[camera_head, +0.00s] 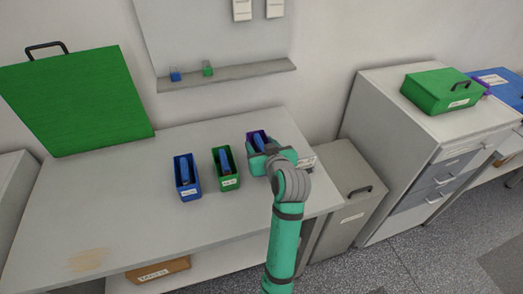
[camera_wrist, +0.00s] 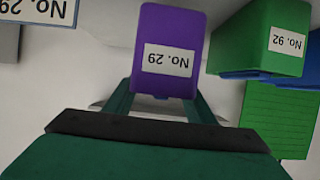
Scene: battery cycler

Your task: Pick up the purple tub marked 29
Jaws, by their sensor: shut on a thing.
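The purple tub (camera_wrist: 167,40) with a white label reading No. 29 fills the middle of the wrist view, where it appears upside down. My gripper (camera_wrist: 163,104) is shut on the tub's labelled end, with a finger on each side. In the head view the purple tub (camera_head: 252,135) is at the right part of the white table, with something blue inside. My gripper (camera_head: 268,158) and arm hide most of it there. I cannot tell from these views whether the tub touches the table.
A green tub (camera_head: 229,182) and a blue tub (camera_head: 188,190) stand left of the purple one on the white table (camera_head: 110,215). A wall shelf (camera_head: 230,77) runs behind. A grey bin (camera_head: 345,215) and a cabinet (camera_head: 400,150) stand to the right. The table's left half is mostly clear.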

